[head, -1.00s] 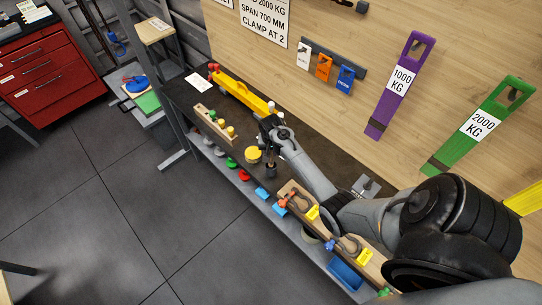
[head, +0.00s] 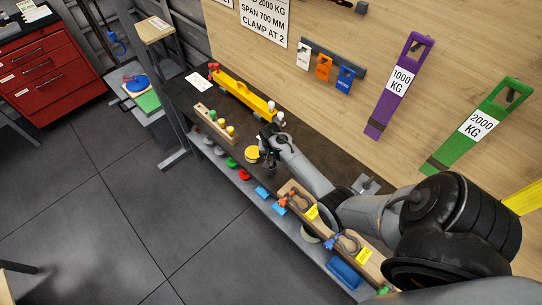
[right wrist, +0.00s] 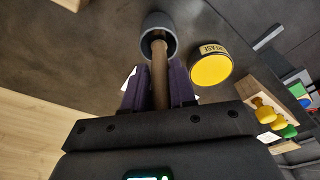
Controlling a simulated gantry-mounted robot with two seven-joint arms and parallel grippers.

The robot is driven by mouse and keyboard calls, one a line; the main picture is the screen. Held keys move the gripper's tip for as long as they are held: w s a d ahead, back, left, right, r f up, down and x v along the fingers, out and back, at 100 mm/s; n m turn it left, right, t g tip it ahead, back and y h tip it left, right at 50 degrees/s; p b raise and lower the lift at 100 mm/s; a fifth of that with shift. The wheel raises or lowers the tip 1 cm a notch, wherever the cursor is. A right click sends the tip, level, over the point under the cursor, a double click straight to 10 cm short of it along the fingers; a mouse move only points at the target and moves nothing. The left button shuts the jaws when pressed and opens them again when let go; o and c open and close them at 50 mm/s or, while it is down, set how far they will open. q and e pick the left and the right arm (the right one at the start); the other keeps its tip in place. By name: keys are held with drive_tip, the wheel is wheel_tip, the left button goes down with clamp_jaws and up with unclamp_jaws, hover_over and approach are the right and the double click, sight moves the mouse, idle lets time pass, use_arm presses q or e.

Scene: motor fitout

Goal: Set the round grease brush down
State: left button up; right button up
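The round grease brush (right wrist: 159,72) has a brown wooden handle and a wide grey round end. In the right wrist view, the handle lies between the two purple fingers of my right gripper (right wrist: 158,88), which is shut on it. The round end points away from the gripper. In the head view my right gripper (head: 268,137) is low over the dark bench, with the dark end of the brush just below it. I cannot tell whether that end touches the bench top. My left gripper is not in view.
A yellow-lidded grease tin (head: 252,153) stands close beside the brush and also shows in the right wrist view (right wrist: 211,69). A yellow beam (head: 247,97) lies behind. A wooden block with coloured knobs (head: 213,123) is to the left. Hooks and shackles sit on a wooden rail (head: 298,194) at the front right.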

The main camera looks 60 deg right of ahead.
drive_tip(key=o, duration=0.3)
drive_tip(key=shift+o, duration=0.2)
drive_tip(key=shift+f+b, duration=0.1)
drive_tip(key=shift+b, duration=0.4)
wheel_tip(320, 180, up, 10)
drive_tip(key=a, duration=0.1)
drive_tip(key=s+a+r+n+t, duration=0.1)
drive_tip(key=s+a+n, duration=0.3)
drive_tip(key=a, duration=0.6)
drive_tip(key=s+a+r+n+y, duration=0.1)
drive_tip(key=s+a+r+n, duration=0.2)
drive_tip(key=s+a+n, duration=0.2)
drive_tip(key=s+a+r+n+t, duration=0.1)
drive_tip(key=s+a+r+n, duration=0.1)
drive_tip(key=s+a+n, duration=0.3)
drive_tip(key=s+a, duration=0.4)
drive_tip(key=a, duration=0.7)
drive_tip(key=shift+s+t+y+b, duration=0.3)
drive_tip(key=shift+s+y+b, duration=0.05)
drive_tip(key=shift+s+y, duration=0.05)
drive_tip(key=shift+a+r, duration=0.1)
drive_tip(key=shift+r, duration=0.1)
